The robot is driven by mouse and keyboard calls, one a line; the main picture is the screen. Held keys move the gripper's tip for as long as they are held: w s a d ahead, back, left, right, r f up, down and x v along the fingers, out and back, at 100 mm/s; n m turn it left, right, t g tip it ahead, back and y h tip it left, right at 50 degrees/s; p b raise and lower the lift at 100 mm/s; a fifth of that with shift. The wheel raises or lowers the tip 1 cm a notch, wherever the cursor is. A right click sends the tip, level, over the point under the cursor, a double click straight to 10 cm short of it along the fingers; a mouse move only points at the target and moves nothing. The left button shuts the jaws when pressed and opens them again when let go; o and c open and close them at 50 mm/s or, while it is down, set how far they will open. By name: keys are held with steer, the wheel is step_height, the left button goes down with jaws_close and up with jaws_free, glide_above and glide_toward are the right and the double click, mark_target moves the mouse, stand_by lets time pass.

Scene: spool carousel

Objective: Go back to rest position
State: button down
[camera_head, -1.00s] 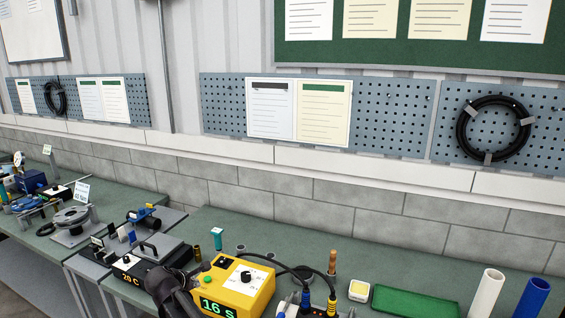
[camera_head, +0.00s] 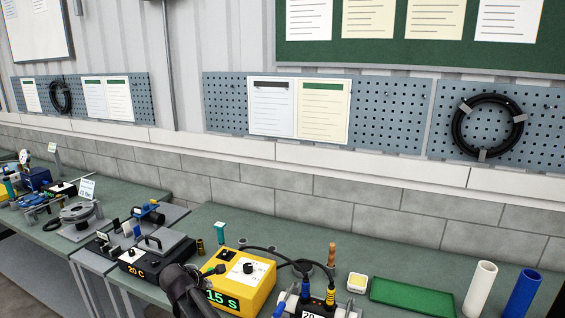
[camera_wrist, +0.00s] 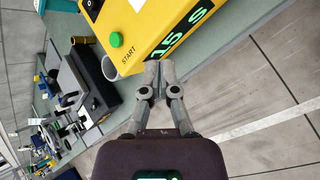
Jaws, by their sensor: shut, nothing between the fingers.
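My gripper (camera_wrist: 160,80) shows in the wrist view with its two fingers together and nothing between them. It is in front of the yellow timer box (camera_wrist: 155,25), apart from it as far as I can tell. The box has a green START button and a green display reading 15 S. In the head view my dark arm shows at the bottom, in front of the left side of the yellow timer box (camera_head: 258,278). The fingertips are hard to make out there.
The floor in front is clear.

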steer(key=s+d+f+m+g+b, duration=0.15)
steer(key=d+m, duration=0.35)
steer(key=d, duration=0.7)
steer(key=s+d+f+m+g, duration=0.3)
steer(key=d+m, duration=0.3)
steer(key=d, duration=0.6)
steer(key=s+d+f+m+g+y, duration=0.1)
steer(key=s+d+m, duration=0.4)
steer(key=d, duration=0.3)
steer(key=s+d+f+m+g+y, duration=0.2)
steer(key=s+d+m, duration=0.4)
steer(key=s+d, duration=0.1)
steer(key=shift+d+b, duration=0.45)
steer(key=shift+d, duration=0.2)
steer(key=shift+s+g, duration=0.1)
steer(key=shift+g, duration=0.15)
stand_by(3.2)
